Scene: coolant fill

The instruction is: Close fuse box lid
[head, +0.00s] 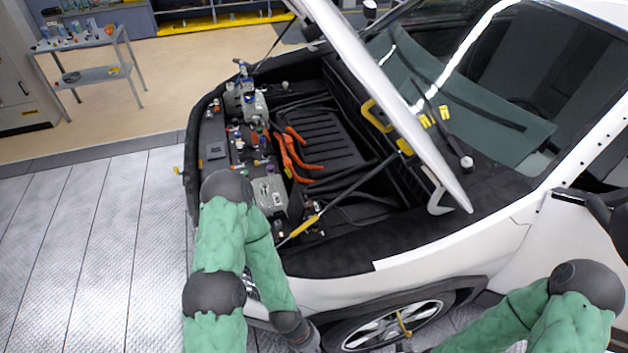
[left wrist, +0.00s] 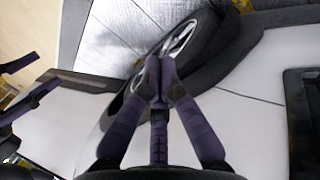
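The open engine bay (head: 318,140) of a white car holds the engine parts in the head view. A grey box (head: 269,191) sits near its front edge, and a flat dark panel (head: 215,151) lies farther along that edge. I cannot tell for sure which part is the fuse box or how its lid stands. My left arm bends over the bay's front corner and back down to the bottom edge. In the left wrist view my left gripper (left wrist: 159,76) has its fingertips together with nothing seen between them, in front of the white fender and wheel. My right gripper is cut off below the head view.
The raised white hood (head: 385,90) slants over the bay, with a thin prop rod under it. Orange cables (head: 293,155) run through the bay. The front wheel (head: 395,325) is below the fender. A small cart (head: 95,75) stands far left; floor between is clear.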

